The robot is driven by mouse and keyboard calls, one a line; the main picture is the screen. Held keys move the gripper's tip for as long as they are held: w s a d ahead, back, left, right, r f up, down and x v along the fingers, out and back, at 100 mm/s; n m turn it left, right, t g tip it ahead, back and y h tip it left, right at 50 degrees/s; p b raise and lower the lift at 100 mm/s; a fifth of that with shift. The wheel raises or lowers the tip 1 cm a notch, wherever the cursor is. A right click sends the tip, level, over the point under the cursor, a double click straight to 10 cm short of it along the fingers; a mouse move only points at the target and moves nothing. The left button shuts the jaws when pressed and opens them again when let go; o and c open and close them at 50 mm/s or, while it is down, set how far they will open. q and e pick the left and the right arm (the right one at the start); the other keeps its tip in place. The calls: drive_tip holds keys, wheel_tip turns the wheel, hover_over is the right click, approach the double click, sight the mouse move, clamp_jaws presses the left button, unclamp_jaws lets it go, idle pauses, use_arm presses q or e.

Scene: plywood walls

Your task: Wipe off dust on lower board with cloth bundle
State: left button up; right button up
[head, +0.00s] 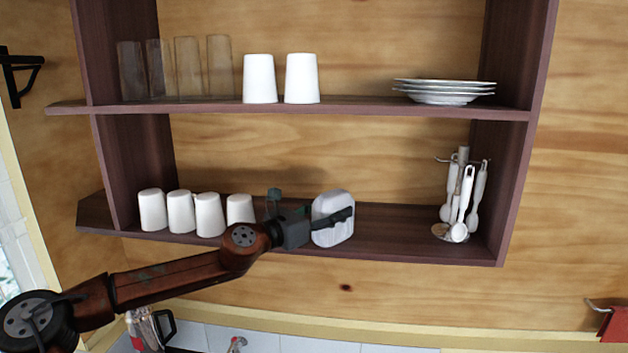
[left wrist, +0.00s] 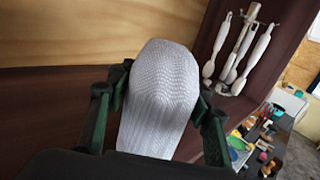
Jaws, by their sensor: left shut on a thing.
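The cloth bundle (head: 331,219) is a pale, rounded, woven bundle. My left gripper (head: 338,217) is shut on it in front of the lower board, right of the white cups. In the left wrist view, the bundle (left wrist: 160,95) sits between the two dark fingers of my left gripper (left wrist: 158,100). The lower board (head: 395,232) is the dark brown bottom shelf; it lies behind and around the bundle. I cannot tell whether the bundle touches the board. No dust can be made out. My right gripper is not in view.
Several white cups (head: 210,214) stand on the lower board at left. A utensil stand (head: 457,232) is at its right end; it also shows in the left wrist view (left wrist: 236,85). The upper shelf (head: 360,107) holds glasses, cups and plates (head: 444,91). The board between bundle and stand is clear.

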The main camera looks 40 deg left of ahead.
sight(315, 198)
use_arm(q)
drive_tip(key=shift+s+a+f, duration=0.1)
drive_tip(key=shift+s+a, duration=0.2)
drive_tip(key=shift+a, duration=0.45)
drive_tip(key=r, duration=0.1)
drive_tip(key=r+p, duration=0.1)
drive_tip(key=shift+s+a+r, duration=0.3)
drive_tip(key=shift+r, duration=0.1)
drive_tip(key=shift+w+r+p, duration=0.1)
drive_tip(key=shift+r+p, duration=0.15)
drive_tip(key=shift+p, duration=0.25)
drive_tip(key=shift+r, duration=0.35)
drive_tip(key=shift+r+p, duration=0.5)
drive_tip(key=shift+r, duration=0.35)
drive_tip(key=shift+a+r, duration=0.15)
drive_tip(key=shift+r, duration=1.05)
